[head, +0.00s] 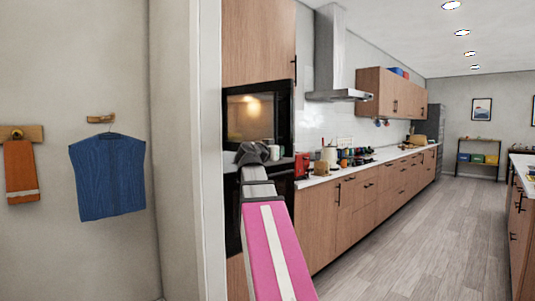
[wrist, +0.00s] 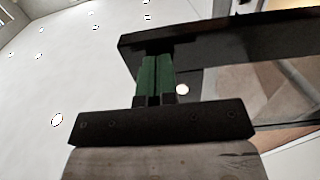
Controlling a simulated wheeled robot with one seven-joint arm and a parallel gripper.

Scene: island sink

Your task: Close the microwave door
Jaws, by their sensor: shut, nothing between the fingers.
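The microwave (head: 250,92) is a black-framed unit set in the wooden cabinet wall, left of centre in the head view. A warm glow shows in its dark front. I cannot tell from this view how far its door stands open. My gripper (wrist: 157,60) shows green fingers pressed together with nothing between them. In the wrist view their tips overlap a black framed panel (wrist: 235,36), which looks like the microwave door. I cannot tell whether they touch it. In the head view, my arm reaches toward the microwave's lower front, and the fingers are hard to make out.
A pale wall edge (head: 209,150) stands close on the left of my arm. Beyond it hang a blue vest (head: 106,178) and an orange towel (head: 21,172). A counter (head: 375,160) with several small items runs to the right. The wooden floor (head: 415,235) is clear.

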